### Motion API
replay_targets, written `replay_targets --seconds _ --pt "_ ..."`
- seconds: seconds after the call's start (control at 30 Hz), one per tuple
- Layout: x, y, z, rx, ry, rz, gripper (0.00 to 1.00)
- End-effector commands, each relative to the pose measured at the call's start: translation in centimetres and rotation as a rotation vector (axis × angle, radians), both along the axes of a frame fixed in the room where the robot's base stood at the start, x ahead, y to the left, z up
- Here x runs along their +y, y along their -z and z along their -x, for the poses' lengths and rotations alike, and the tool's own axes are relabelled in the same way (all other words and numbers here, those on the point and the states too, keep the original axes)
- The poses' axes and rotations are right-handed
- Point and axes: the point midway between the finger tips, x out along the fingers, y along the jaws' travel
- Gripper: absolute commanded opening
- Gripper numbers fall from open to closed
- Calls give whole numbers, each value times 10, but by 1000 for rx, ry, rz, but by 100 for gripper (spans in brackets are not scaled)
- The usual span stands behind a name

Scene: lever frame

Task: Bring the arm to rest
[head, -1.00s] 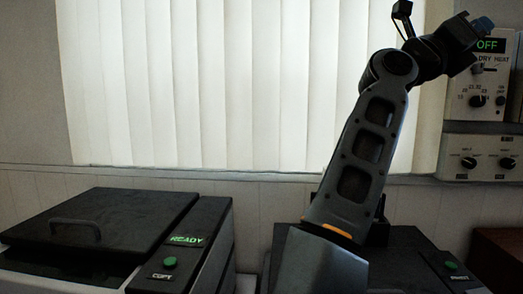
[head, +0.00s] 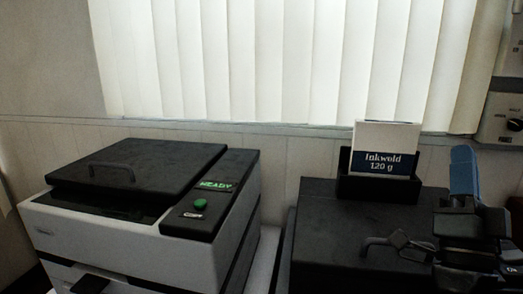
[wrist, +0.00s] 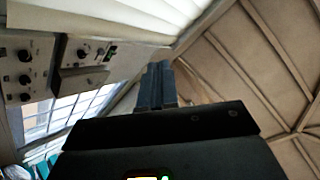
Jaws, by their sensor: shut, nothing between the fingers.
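My gripper (head: 463,160) is at the right of the head view, its blue fingers together and pointing up. In the wrist view the fingers of my gripper (wrist: 158,75) also show side by side, shut and empty. The arm is folded low at the right edge, in front of the dark right-hand machine (head: 320,230). I cannot tell the gap between the arm and that machine.
A copier (head: 135,175) with a lid handle, a lit READY sign and a green button (head: 201,204) stands at the left. A paper pack (head: 385,150) labelled Inkwold 120 g stands in a dark holder. Wall dial panels (wrist: 28,70) show in the wrist view.

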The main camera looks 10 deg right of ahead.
Motion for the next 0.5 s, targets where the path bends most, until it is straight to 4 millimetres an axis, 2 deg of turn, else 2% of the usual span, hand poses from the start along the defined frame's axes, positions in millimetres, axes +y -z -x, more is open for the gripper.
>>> replay_targets --seconds 0.03,0.1,0.27,0.5 --pt "5 21 9 57 1 35 0" --pt "13 46 21 132 2 82 0" --pt "31 99 53 300 -1 181 0" --pt "55 171 114 550 -21 306 0"
